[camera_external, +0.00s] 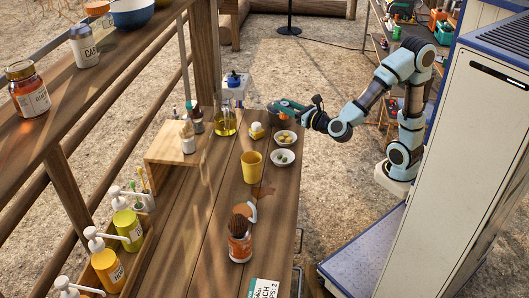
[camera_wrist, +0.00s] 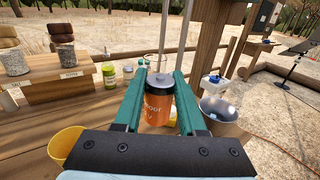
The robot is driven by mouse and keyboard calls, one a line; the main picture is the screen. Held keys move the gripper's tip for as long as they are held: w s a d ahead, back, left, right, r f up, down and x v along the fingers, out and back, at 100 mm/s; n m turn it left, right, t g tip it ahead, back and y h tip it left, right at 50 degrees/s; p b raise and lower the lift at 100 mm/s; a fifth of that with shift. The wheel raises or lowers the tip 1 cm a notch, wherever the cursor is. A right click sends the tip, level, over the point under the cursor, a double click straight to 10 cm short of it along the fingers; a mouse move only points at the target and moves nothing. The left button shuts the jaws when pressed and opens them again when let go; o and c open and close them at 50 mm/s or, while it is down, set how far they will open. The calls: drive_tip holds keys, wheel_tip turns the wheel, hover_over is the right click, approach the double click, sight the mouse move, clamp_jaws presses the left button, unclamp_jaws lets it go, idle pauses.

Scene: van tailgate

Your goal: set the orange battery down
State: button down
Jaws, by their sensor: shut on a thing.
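In the external view my gripper (camera_external: 283,105) is over the far right part of the wooden table (camera_external: 205,215). The battery cannot be made out clearly there.
A yellow cup (camera_external: 251,167) and two white bowls of fruit (camera_external: 283,164) stand nearer on the table. A glass beaker (camera_external: 225,123) and a wooden riser (camera_external: 168,148) are to the left. A metal bowl (camera_wrist: 222,112) is right of my gripper. Bare planks lie left of the cup.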

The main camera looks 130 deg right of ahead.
wheel_tip(320, 180, down, 11)
drive_tip(key=w+d+f, duration=0.4)
drive_tip(key=w+d, duration=0.1)
drive_tip(key=w+d+f, duration=0.2)
drive_tip(key=w+d, duration=0.1)
drive_tip(key=shift+w+d+f, duration=0.1)
drive_tip(key=shift+w, duration=0.05)
drive_tip(key=shift+w+d+f+p, duration=0.35)
drive_tip(key=shift+w+d+f, duration=0.5)
drive_tip(key=shift+f, duration=0.15)
drive_tip(key=shift+f, duration=0.15)
drive_tip(key=c, duration=0.8)
unclamp_jaws()
drive_tip(key=shift+o, duration=0.2)
